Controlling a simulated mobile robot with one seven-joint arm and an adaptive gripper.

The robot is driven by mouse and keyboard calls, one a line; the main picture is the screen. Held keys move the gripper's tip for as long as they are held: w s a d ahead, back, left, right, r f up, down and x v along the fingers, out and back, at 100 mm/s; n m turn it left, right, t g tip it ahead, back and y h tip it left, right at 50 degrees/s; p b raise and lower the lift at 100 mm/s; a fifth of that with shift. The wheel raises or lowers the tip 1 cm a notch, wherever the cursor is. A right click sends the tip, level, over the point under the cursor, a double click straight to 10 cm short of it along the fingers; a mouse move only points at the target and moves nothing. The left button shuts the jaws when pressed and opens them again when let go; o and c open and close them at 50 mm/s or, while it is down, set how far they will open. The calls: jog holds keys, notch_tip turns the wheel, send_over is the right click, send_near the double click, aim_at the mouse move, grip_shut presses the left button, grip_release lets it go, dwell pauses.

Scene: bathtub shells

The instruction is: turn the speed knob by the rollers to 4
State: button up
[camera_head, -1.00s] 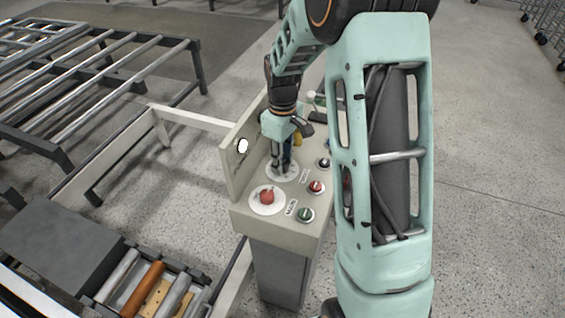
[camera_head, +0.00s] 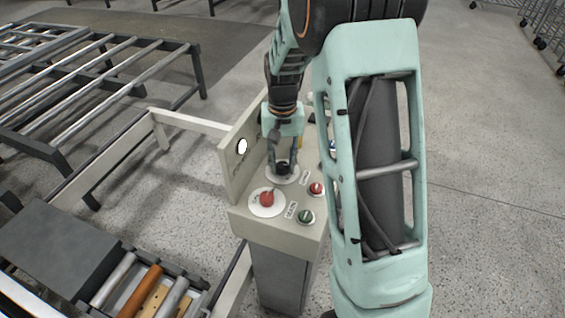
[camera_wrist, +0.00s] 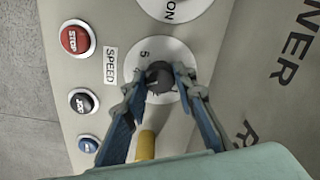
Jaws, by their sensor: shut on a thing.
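The speed knob (camera_wrist: 159,78) is a dark round knob on a white dial, with a "SPEED" label beside it in the wrist view. A "5" shows on the dial above the knob; the other marks are mostly hidden by the fingers. My gripper (camera_wrist: 158,82) is shut on the knob, one finger on each side. In the head view my gripper (camera_head: 282,166) points down onto the panel and covers most of the knob. The rollers (camera_head: 144,290) lie at the lower left.
The control panel (camera_head: 246,220) also carries a red knob (camera_head: 267,199) on a white dial, a red stop button (camera_wrist: 75,39), a green button (camera_head: 306,217), a black jog button (camera_wrist: 82,103) and a blue button (camera_wrist: 88,144). A yellow part (camera_wrist: 146,145) stands close to the fingers. An upright plate (camera_head: 232,170) borders the panel's left.

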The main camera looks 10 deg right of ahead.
aim_at(283, 165)
jog(key=shift+m, duration=2.2)
jog(key=o, duration=1.2)
jog(key=shift+c, duration=0.2)
notch_tip(283, 165, up, 12)
